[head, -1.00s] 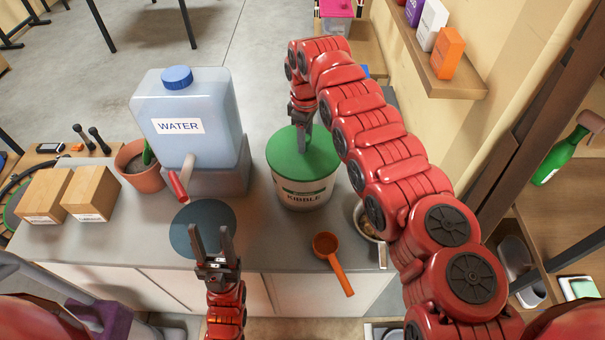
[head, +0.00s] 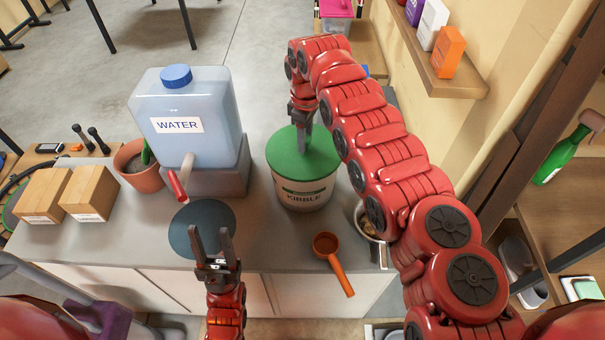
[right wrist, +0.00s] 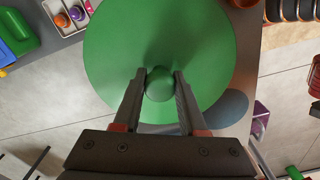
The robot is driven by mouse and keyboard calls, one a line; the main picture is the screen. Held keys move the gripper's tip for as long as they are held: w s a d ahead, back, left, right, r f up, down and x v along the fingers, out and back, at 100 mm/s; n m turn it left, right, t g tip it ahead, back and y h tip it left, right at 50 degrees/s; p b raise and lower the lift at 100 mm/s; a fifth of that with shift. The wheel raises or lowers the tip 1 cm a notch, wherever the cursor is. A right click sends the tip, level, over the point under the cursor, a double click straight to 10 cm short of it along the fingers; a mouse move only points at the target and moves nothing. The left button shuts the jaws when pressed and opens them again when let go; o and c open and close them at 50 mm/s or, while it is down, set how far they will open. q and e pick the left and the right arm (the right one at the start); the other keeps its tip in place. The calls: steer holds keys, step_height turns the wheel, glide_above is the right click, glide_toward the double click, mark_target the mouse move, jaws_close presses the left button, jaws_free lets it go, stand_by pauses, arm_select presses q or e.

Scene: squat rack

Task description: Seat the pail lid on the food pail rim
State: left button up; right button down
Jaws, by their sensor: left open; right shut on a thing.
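The green pail lid (head: 290,160) lies over the top of the white food pail (head: 305,194), labelled KIBBLE, on the grey counter. It looks about level and centred on the pail; the rim is hidden beneath it, so I cannot tell whether it is fully seated. My right gripper (head: 303,145) points down at the lid's middle. In the right wrist view its fingers are shut on the round green knob of the lid (right wrist: 160,84). My left gripper (head: 214,236) is open and empty, above the counter's front edge near the blue-grey round mat.
A water container (head: 190,110) with a red-handled tap stands left of the pail. An orange scoop (head: 333,262) lies in front of the pail, and a metal bowl (head: 382,240) stands to its right, partly behind my arm. A blue-grey mat (head: 185,225) lies front left.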

steer(key=shift+f, duration=0.3)
steer(key=shift+c, duration=1.9)
jaws_free()
steer(key=shift+r, duration=0.15)
step_height(320, 180, up, 7)
steer(key=shift+a+f+b, duration=0.1)
steer(key=shift+a+b, duration=0.05)
steer(key=shift+b, duration=0.4)
step_height(320, 180, up, 10)
steer(key=p, duration=0.9)
